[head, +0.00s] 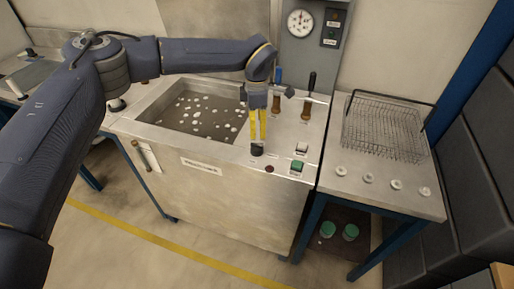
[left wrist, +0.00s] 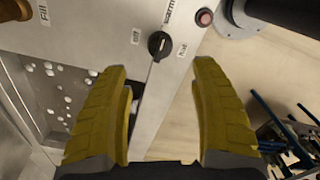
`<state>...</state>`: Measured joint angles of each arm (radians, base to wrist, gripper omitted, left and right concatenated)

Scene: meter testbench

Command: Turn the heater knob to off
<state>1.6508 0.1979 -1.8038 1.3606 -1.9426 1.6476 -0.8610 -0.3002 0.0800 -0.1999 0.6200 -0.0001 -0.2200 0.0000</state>
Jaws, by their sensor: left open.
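The heater knob (head: 257,150) is small, round and black, at the front edge of the bath's steel top. In the left wrist view the knob (left wrist: 160,45) shows a ridged grip with a pale mark, with "Off", "Warm" and "Hot" labels around it. I cannot tell surely which label the mark points to. My left gripper (head: 258,137) points down just above the knob, its yellow fingers fairly close together in the head view. In the left wrist view the left gripper (left wrist: 157,68) is open and empty, a finger on each side of the knob, apart from it.
A red lamp or button (left wrist: 205,17) sits near the knob. Two tap-like levers (head: 306,108) stand behind, and a green switch (head: 296,167) lies to the right. The water bath (head: 165,97) with white floats is left. A wire basket (head: 385,128) rests on the right-hand table.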

